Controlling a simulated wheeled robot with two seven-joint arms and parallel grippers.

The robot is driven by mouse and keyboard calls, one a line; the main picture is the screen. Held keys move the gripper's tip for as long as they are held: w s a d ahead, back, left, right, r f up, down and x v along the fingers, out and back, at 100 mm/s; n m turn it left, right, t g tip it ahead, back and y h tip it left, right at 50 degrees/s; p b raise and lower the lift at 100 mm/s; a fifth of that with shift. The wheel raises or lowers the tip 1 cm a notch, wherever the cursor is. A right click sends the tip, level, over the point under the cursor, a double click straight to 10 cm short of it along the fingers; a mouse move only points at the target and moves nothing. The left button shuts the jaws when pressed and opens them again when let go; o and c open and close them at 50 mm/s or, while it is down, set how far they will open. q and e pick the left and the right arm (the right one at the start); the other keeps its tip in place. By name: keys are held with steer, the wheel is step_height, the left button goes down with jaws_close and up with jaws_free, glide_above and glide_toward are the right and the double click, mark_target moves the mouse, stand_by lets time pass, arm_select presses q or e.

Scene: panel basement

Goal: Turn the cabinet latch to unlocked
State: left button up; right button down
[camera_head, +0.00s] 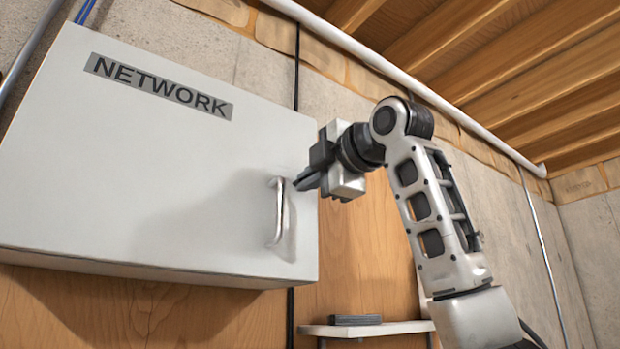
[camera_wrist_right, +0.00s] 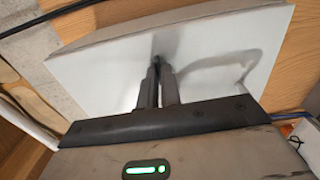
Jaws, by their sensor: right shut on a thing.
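The white wall cabinet (camera_head: 150,170), labelled NETWORK, has its door shut and shows in the right wrist view (camera_wrist_right: 95,85). My right gripper (camera_head: 300,182) is at the door's right side, just right of the upper end of the pull handle (camera_head: 278,212). In the right wrist view its two fingers (camera_wrist_right: 158,72) point at the door face and are close together, shut on a small dark part, which I take to be the cabinet latch. The fingers hide most of the latch, so its turn position cannot be told. My left gripper is not in view.
A small white shelf (camera_head: 368,328) with a dark flat item (camera_head: 355,320) is below right of the cabinet. A white pipe (camera_head: 390,65) runs along the top of the wall. The wood panel (camera_head: 360,250) right of the cabinet is clear.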

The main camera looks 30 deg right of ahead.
steer(key=c, duration=1.6)
jaws_free()
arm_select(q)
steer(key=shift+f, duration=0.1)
arm_select(e)
steer(key=shift+s, duration=0.1)
